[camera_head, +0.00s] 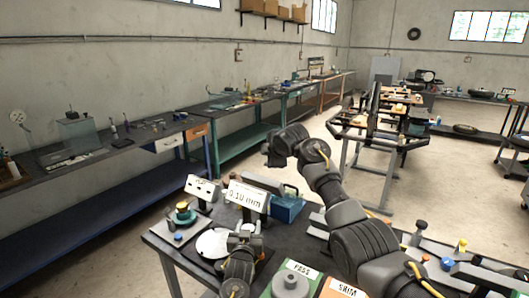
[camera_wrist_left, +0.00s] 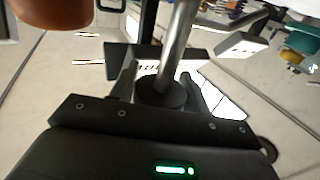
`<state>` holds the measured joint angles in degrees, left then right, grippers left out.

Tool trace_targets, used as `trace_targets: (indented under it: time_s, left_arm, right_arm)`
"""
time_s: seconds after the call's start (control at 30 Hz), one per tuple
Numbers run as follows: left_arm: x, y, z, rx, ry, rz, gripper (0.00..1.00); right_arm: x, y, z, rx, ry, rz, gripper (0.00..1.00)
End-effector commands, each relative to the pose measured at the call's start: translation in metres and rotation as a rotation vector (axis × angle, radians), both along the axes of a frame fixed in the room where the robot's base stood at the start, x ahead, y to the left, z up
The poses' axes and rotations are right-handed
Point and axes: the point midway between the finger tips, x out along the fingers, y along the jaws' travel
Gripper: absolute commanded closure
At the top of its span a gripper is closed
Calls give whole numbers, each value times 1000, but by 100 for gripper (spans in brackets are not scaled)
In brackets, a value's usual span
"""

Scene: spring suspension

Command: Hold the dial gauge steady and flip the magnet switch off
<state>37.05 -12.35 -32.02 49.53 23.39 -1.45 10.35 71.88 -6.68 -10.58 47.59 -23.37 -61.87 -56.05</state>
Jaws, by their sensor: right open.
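A white display reading 0.10 mm (camera_head: 245,196) stands on the dark bench behind my left gripper (camera_head: 245,238). In the left wrist view, a metal rod (camera_wrist_left: 178,45) with a round black collar (camera_wrist_left: 161,92) lies between the fingers of my left gripper (camera_wrist_left: 160,88). The fingers are apart on either side of the collar; I cannot tell whether they press on it. My right gripper (camera_head: 270,155) is open, raised beyond the bench and away from the gauge. I cannot make out the magnet switch.
A white round plate (camera_head: 211,243) lies left of my left gripper. Green PASS (camera_head: 297,268) and orange SHIM (camera_head: 342,289) trays are at the front.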

Motion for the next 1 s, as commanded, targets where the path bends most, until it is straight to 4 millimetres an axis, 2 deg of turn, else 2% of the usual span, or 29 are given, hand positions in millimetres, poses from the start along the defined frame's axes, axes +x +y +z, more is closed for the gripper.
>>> trace_targets:
  time_s: [0.03, 0.17, 0.57, 0.77, 1.0]
  left_arm:
    - [0, 0, 0, 0, 0, 0, 46]
    - [0, 0, 0, 0, 0, 0, 30]
    - [-6, 1, -1, -1, 0, 0, 30]
    - [-30, 5, -1, -3, 0, 0, 30]
    - [-75, 12, -2, -2, 1, -1, 30]
  right_arm:
    - [0, 0, 0, 1, 0, -1, 59]
    - [0, 0, 0, 1, 0, -1, 59]
    - [0, 0, 0, 1, 1, -1, 59]
    - [0, 0, 0, 1, 1, -1, 59]
    - [0, 0, 0, 1, 1, 0, 59]
